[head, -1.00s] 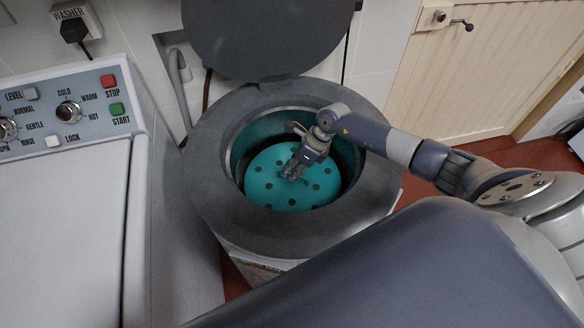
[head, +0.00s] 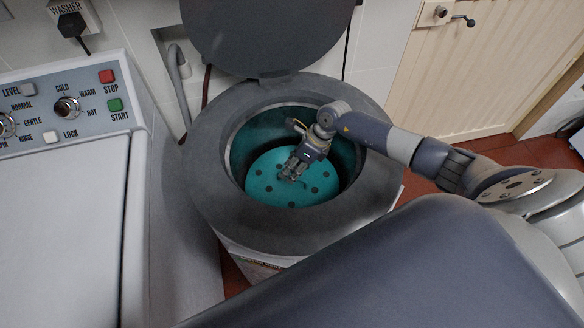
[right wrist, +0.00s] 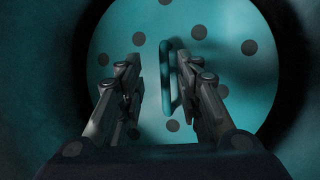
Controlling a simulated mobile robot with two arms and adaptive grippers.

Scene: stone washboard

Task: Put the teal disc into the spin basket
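The teal disc (head: 262,188), round with dark holes, lies down inside the spin basket (head: 248,150) of the grey spinner. It fills most of the right wrist view (right wrist: 230,85). A teal loop handle (right wrist: 165,75) stands up from its middle. My right gripper (head: 291,174) reaches down into the basket over the disc. In the right wrist view its two fingers (right wrist: 162,62) are spread, with the handle between them, nearer the right finger. Whether that finger touches it is unclear. My left gripper is not in view.
The spinner's dark round lid (head: 262,35) stands open behind the opening. The grey rim (head: 215,190) surrounds the basket closely. A washer with a control panel (head: 65,110) stands at the left. A cream door (head: 480,75) is at the back right.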

